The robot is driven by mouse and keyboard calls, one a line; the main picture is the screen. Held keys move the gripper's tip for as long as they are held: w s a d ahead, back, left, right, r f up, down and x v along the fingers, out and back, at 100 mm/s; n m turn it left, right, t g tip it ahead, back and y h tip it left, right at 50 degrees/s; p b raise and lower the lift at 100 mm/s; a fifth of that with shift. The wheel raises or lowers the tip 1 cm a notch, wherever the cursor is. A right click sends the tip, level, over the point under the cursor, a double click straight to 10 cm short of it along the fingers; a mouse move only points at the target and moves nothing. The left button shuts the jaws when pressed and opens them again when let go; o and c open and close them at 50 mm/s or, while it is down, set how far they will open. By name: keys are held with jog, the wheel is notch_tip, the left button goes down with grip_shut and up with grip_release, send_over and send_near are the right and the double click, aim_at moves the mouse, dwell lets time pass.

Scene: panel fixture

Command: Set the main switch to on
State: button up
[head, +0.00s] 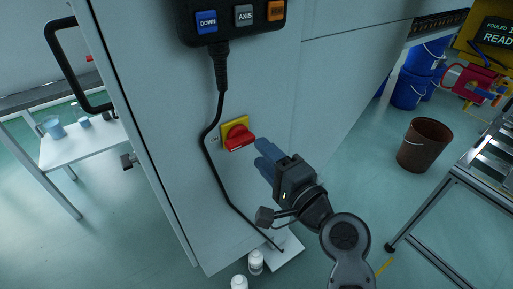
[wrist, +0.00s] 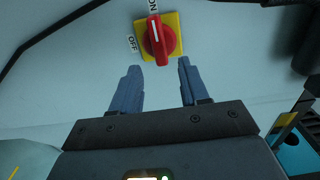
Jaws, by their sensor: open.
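The main switch is a red rotary knob (head: 239,138) on a yellow plate (head: 229,127), fixed to the grey cabinet front. In the wrist view the knob (wrist: 160,42) is just beyond my fingertips, near the top middle. Its white mark points up towards the ON label (wrist: 153,5); the OFF label (wrist: 131,44) is at the plate's left. My gripper (head: 261,153) is to the right of and below the knob in the head view. In the wrist view the gripper (wrist: 158,66) is open, its two blue fingers apart and empty. The knob is not between them; they appear clear of it.
A pendant (head: 232,18) hangs above the switch, its black cable (head: 208,150) running down left of the plate. White bottles (head: 255,262) stand below. A black handle (head: 62,60) is at the cabinet's left. A brown bin (head: 424,146) and metal table (head: 450,190) are right.

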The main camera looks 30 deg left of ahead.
jog(key=v, duration=0.3)
jog(key=shift+s+d, duration=0.1)
jog(key=shift+d, duration=0.1)
dwell(0.3)
jog(key=s+d+f+m+t+h, duration=0.1)
jog(key=s+d+f+t+h, duration=0.35)
jog(key=d, duration=0.85)
jog(key=s+d+f+t+h, duration=0.2)
jog(key=s+d+f+h, duration=0.4)
jog(key=s+d+f, duration=0.5)
jog(key=s+d+r+n+h, duration=0.2)
jog(key=s+d+r, duration=0.4)
jog(key=s, duration=0.3)
jog(key=s+d+r+n+t+h, duration=0.1)
jog(key=s+d+r+n+h, duration=0.2)
jog(key=s+d+r, duration=0.4)
jog(key=shift+s+d+r+n+h, duration=0.3)
jog(key=shift+s+d+h, duration=0.25)
jog(key=shift+s+d, duration=0.6)
jog(key=shift+t, duration=0.25)
